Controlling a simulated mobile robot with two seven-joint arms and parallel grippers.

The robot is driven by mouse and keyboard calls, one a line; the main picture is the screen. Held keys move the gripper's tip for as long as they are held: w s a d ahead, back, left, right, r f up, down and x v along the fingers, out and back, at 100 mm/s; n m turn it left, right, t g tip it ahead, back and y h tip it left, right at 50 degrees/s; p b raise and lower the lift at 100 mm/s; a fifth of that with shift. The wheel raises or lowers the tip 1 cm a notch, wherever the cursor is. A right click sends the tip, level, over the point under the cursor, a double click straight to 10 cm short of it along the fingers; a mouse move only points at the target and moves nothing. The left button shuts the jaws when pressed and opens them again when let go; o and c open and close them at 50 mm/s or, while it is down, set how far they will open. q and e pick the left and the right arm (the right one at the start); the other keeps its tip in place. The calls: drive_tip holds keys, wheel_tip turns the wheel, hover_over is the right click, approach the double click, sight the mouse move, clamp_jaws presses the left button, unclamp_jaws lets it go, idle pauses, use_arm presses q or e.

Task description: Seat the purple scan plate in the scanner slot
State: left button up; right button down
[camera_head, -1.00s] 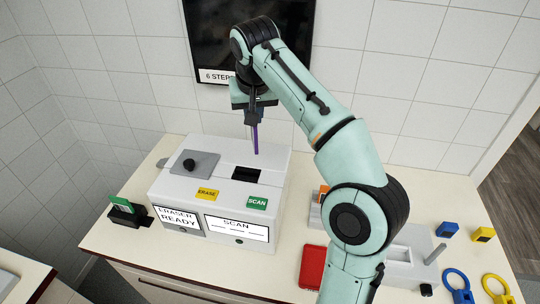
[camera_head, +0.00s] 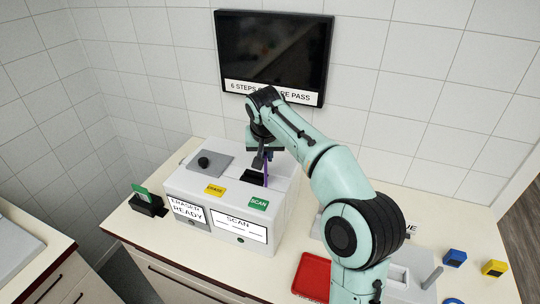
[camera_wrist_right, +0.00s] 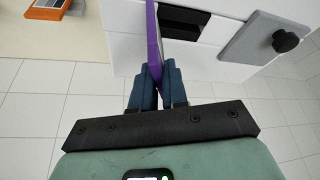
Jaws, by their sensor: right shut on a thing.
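The purple scan plate (camera_wrist_right: 153,35) is held between the fingers of my right gripper (camera_wrist_right: 157,88), seen closely in the right wrist view. In the head view the plate (camera_head: 266,169) hangs upright and edge-on below my right gripper (camera_head: 260,158), beside or over the dark scanner slot (camera_head: 252,178). In the right wrist view the slot (camera_wrist_right: 184,22) lies just right of the plate, which looks outside it. The scanner (camera_head: 232,194) is a white box with SCAN and ERASER READY labels. My left gripper is out of view.
A grey lid with a black knob (camera_head: 204,162) sits on the box's left top, near yellow ERASE (camera_head: 215,190) and green SCAN (camera_head: 259,203) buttons. A red tray (camera_head: 312,277) lies to the right. A black holder with a green card (camera_head: 146,200) stands left.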

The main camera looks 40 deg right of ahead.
drive_tip(key=shift+w+a+f, duration=0.2)
drive_tip(key=shift+w, duration=0.45)
drive_tip(key=c, duration=1.6)
unclamp_jaws()
drive_tip(key=shift+f, duration=0.1)
drive_tip(key=o, duration=0.5)
drive_tip(key=shift+s, duration=0.2)
drive_tip(key=shift+c, duration=0.2)
drive_tip(key=v, duration=1.2)
drive_tip(key=shift+r, duration=0.3)
drive_tip(key=shift+w, duration=0.1)
